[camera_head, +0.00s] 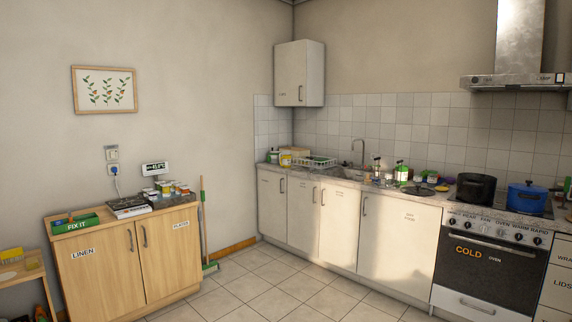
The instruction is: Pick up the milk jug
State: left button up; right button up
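I cannot make out a milk jug for certain in the head view. Several small bottles and packages stand on the kitchen counter (345,182) along the back wall, too small to identify. Among them is a white and green container (401,173) right of the sink. Neither of my grippers is in view.
A wooden cabinet (130,262) stands left, with a green FIX IT box (75,224), a scale (127,206) and small cans on top. A broom (205,225) leans beside it. A black pot (476,187) and a blue pot (527,196) sit on the stove. The tiled floor (270,285) is clear.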

aim_at(286, 158)
jog(key=i+z, duration=0.25)
jog(key=i, duration=3.45)
jog(key=i+j+z, duration=0.1)
jog(key=i, duration=1.5)
jog(key=i+j, duration=0.6)
jog(key=j, duration=0.15)
jog(key=l+z, duration=0.05)
